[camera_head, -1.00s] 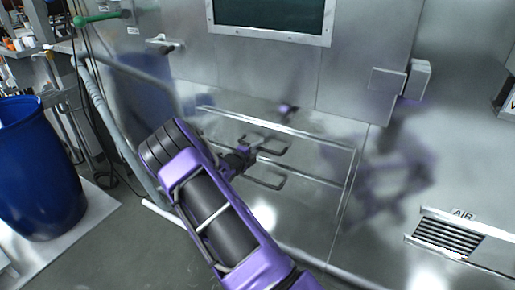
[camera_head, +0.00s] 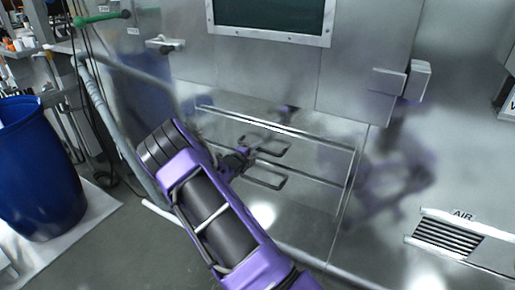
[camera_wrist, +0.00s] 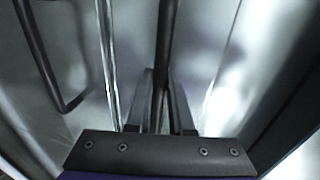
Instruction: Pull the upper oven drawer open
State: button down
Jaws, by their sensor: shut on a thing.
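The upper oven drawer (camera_head: 310,152) is a flat steel front low in the steel wall, with a dark bar handle (camera_head: 280,140). My gripper (camera_head: 243,153) is at the left part of this handle. In the wrist view its two dark fingers (camera_wrist: 160,105) stand close on both sides of a dark bar (camera_wrist: 167,40), the upper handle. The gripper is shut on it. The drawer front looks flush or almost flush with the wall; I cannot tell whether a small gap shows. The fingertips are partly hidden in the head view.
The lower drawer's handle (camera_head: 268,184) sits just below; another dark handle (camera_wrist: 42,60) shows at left in the wrist view. A blue barrel (camera_head: 38,170) and grey hose (camera_head: 100,100) are at left. An air vent (camera_head: 450,235) is at right. Some floor is clear in front.

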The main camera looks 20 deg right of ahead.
jog(key=f+p+v, duration=0.2)
jog(key=p+v, duration=0.1)
jog(key=v, duration=0.7)
jog(key=f+p+v, duration=0.2)
jog(key=p+v, duration=0.1)
jog(key=v, duration=0.7)
jog(key=a+f+p+v, duration=0.1)
jog(key=f+p+v, duration=0.1)
jog(key=v, duration=0.9)
jog(key=shift+s+f+p, duration=0.25)
jog(key=shift+s+p, duration=0.15)
jog(key=shift+p, duration=0.5)
jog(key=c, duration=0.8)
grip_release()
jog(key=v, duration=1.7)
jog(key=shift+a, duration=0.3)
